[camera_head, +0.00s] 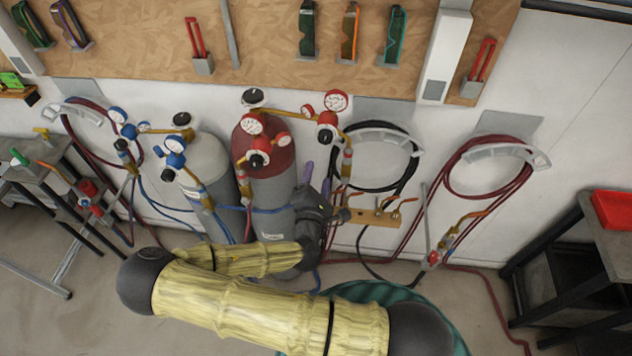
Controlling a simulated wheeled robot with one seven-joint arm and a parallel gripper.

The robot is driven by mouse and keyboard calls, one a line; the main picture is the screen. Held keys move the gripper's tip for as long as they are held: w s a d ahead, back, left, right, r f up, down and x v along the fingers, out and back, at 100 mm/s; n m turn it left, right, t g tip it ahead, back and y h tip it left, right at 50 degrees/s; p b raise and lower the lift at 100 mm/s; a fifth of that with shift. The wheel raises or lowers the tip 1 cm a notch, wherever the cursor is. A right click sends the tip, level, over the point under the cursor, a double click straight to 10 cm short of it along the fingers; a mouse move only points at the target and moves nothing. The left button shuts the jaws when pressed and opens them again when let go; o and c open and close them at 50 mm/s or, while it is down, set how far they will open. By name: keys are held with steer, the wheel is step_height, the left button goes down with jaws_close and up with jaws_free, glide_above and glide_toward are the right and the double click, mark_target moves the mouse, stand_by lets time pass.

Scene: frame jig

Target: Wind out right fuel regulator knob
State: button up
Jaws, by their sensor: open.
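The right fuel regulator (327,118) is red with white-faced gauges. It hangs on a brass pipe to the right of the red-topped fuel cylinder (283,160). A dark round knob (326,135) shows on its front. A second red regulator (257,143), with its own dark knob (257,160), sits in front of the cylinder's top. My gripper (316,184) is dark, open and appears empty. In the picture it is below the right regulator, in front of the cylinder's lower body, and apart from the knob. My wrist partly hides the fingers.
A grey cylinder (207,150) with blue regulators (174,150) stands to the left. Black hose (350,130) and red hose (445,180) hang on the wall at right. A torch rack (378,217) is close right of my gripper. A dark table (606,232) stands far right.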

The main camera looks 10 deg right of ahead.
steer(key=b+v, duration=0.1)
steer(key=v, duration=0.2)
steer(key=shift+b, duration=0.4)
